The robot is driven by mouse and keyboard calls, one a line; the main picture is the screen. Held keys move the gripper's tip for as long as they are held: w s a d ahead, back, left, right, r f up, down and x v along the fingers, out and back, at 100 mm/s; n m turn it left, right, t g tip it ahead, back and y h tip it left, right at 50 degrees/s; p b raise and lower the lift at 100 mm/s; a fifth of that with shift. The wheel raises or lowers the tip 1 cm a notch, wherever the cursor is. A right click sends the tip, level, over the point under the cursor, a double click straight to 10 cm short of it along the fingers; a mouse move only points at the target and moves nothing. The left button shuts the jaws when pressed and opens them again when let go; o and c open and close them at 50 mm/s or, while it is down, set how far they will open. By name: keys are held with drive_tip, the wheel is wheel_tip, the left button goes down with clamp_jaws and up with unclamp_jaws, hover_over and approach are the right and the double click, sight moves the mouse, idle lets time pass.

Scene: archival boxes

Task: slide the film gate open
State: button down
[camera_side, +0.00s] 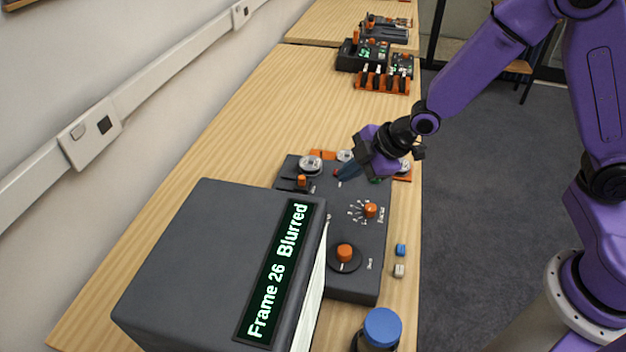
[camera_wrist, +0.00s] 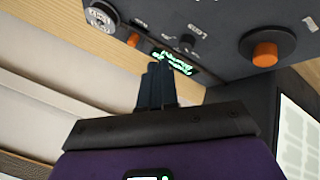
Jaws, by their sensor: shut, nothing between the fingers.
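The dark film-viewer panel (camera_side: 345,285) lies flat on the bench. A small orange handle (camera_side: 301,181) stands on its far left part, beside a silver round knob (camera_side: 310,163); it also shows in the wrist view (camera_wrist: 133,40). I cannot tell for sure which part is the film gate. My gripper (camera_side: 341,174) is shut and empty, over the far part of the panel, to the right of the orange handle and apart from it. In the wrist view its closed dark fingers (camera_wrist: 157,72) reach toward a green-lit strip (camera_wrist: 172,62). Whether they touch the panel is unclear.
A large dark box with a screen reading "Frame 26 Blurred" (camera_side: 277,275) stands at the near left. Orange knobs (camera_side: 370,211) (camera_side: 345,253) rise from the panel. A blue-capped jar (camera_side: 382,327) and small blue and beige blocks (camera_side: 401,249) (camera_side: 399,270) sit at right.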

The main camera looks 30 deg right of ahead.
approach(301, 186)
drive_tip(key=f, duration=0.1)
drive_tip(key=s+a+f, duration=0.1)
drive_tip(key=f, duration=0.1)
drive_tip(key=s+f, duration=0.1)
drive_tip(key=shift+s+a+f, duration=0.2)
drive_tip(key=shift+a, duration=0.2)
drive_tip(key=shift+w+a+f, duration=0.1)
drive_tip(key=shift+w+f, duration=0.1)
drive_tip(key=shift+w, duration=1.95)
drive_tip(key=shift+a, duration=0.1)
drive_tip(key=shift+w+a, duration=1.55)
drive_tip(key=shift+w, duration=0.05)
drive_tip(key=shift+s, duration=1.6)
drive_tip(key=v, duration=1)
drive_tip(key=shift+s, duration=0.4)
